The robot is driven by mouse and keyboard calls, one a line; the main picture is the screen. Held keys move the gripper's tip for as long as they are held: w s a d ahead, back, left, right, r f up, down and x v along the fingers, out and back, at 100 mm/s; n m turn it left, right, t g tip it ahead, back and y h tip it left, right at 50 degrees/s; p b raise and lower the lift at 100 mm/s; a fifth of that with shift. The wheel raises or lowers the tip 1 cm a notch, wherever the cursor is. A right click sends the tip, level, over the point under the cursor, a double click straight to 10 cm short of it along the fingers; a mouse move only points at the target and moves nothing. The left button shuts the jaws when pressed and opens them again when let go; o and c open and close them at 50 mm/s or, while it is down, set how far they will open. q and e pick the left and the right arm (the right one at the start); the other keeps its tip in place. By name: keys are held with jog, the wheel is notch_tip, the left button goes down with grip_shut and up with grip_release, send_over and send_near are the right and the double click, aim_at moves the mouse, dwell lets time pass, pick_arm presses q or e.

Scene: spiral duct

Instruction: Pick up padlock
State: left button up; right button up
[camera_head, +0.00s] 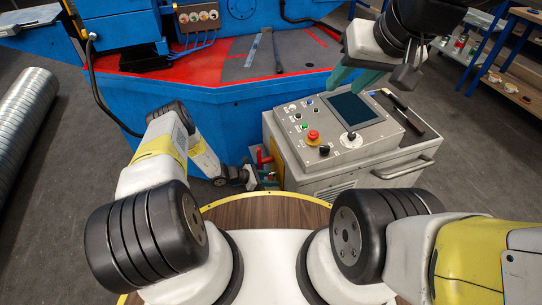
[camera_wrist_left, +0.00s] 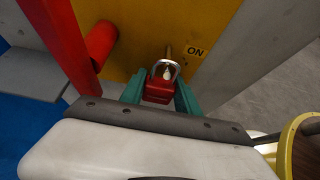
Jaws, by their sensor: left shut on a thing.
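The padlock (camera_wrist_left: 157,91) has a red body and a silver shackle, and shows in the left wrist view in front of a yellow panel. Its shackle (camera_wrist_left: 166,68) appears to be around or just in front of a brass-coloured pin; I cannot tell which. My left gripper (camera_wrist_left: 159,93) is shut on the padlock's body, one green finger on each side. In the head view my left gripper (camera_head: 264,178) is low, beside the grey console's left side, and the padlock is too small to make out. My right gripper (camera_head: 358,78) is open and empty above the console screen.
A red handle (camera_wrist_left: 101,40) and a red bar stand left of the padlock. An "ON" label (camera_wrist_left: 195,50) is to its right. The grey control console (camera_head: 375,160) has buttons and a dark-handled tool on top. A blue machine (camera_head: 190,105) stands behind; spiral duct (camera_head: 22,118) lies left.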

pick_arm(q)
jog(key=shift+r, duration=0.15)
grip_shut()
jog(key=shift+r, duration=0.25)
jog(key=s+a+r, duration=0.1)
jog(key=s+a, duration=0.1)
jog(key=a, duration=0.6)
jog(key=s+a+r, duration=0.1)
jog(key=s+a, duration=0.2)
jog(key=a, duration=0.6)
jog(key=shift+s, duration=0.3)
jog(key=shift+a, duration=0.2)
jog(key=s+a, duration=0.2)
jog(key=a, duration=0.4)
jog(key=shift+a, duration=0.2)
jog(key=shift+s, duration=0.1)
